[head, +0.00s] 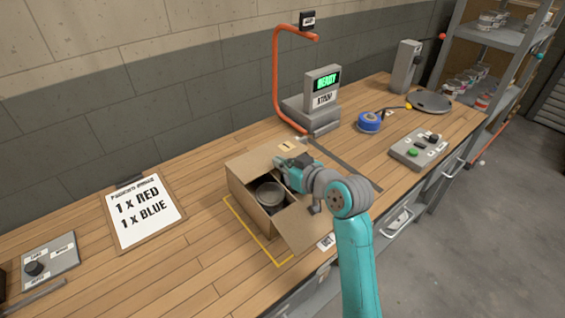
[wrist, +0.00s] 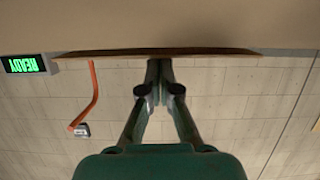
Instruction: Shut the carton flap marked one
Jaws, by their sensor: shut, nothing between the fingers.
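The open cardboard carton (head: 240,190) stands on the bench with a grey can (head: 268,193) inside. Its flap with a small "1" label (head: 287,146) is at the far side, open and partly hidden behind my gripper. Another flap (head: 308,228) hangs open at the near right side. My gripper (head: 281,163) is shut and empty, close to the flap marked one. In the wrist view, the shut fingertips (wrist: 159,64) are at the edge of a thin brown board (wrist: 215,51), seemingly a carton flap. I cannot tell if they touch it.
A scale with a "READY" display (head: 322,84) and an orange curved pole (head: 276,80) stand behind the carton. A blue tape roll (head: 369,122) and a button box (head: 420,150) lie to the right. An order clipboard (head: 144,212) lies left, with bare bench between.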

